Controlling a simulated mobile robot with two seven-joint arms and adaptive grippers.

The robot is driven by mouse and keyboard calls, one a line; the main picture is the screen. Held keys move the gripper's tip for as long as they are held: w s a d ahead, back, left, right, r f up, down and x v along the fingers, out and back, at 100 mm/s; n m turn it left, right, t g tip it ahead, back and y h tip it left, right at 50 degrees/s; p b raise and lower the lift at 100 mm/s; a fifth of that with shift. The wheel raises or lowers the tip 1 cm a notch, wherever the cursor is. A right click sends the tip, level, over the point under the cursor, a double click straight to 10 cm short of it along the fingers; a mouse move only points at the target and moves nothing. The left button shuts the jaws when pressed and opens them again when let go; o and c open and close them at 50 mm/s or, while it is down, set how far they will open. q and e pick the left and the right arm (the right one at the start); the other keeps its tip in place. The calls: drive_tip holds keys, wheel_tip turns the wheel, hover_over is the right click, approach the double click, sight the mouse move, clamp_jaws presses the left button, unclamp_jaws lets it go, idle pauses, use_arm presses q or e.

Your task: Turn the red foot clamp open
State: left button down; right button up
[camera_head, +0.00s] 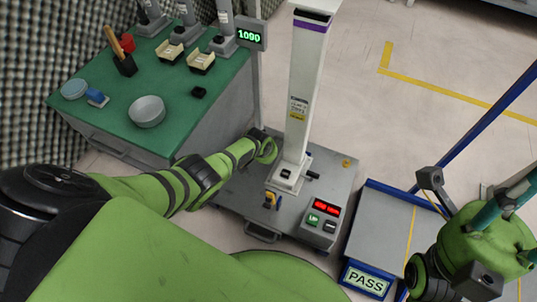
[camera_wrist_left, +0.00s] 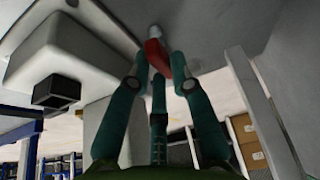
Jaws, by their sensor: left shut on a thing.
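The red foot clamp (camera_wrist_left: 155,56) shows in the left wrist view as a short red lever below a pale round end. It lies between the teal fingers of my left gripper (camera_wrist_left: 160,66), which is shut on it. In the head view the clamp is hidden, and my left arm reaches to the far left side of the machine's grey base plate (camera_head: 232,196), beside the white column (camera_head: 306,90). My right gripper (camera_head: 500,205) is partly in the head view at the right edge. Its teal fingers are cut off, so I cannot tell whether it is open.
The green-topped bench (camera_head: 105,115) at the left holds a grey bowl (camera_head: 147,111), trays and tools. A blue-framed PASS stand (camera_head: 378,245) is right of the base. Open floor lies behind at the right.

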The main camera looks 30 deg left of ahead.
idle(0.3)
use_arm(q)
drive_tip(key=c, duration=1.1)
unclamp_jaws()
drive_tip(key=shift+f, duration=0.1)
drive_tip(key=shift+s+r, duration=0.1)
drive_tip(key=shift+r, duration=0.1)
drive_tip(key=v, duration=1.1)
drive_tip(key=shift+r, duration=0.35)
drive_tip(key=shift+s, duration=0.1)
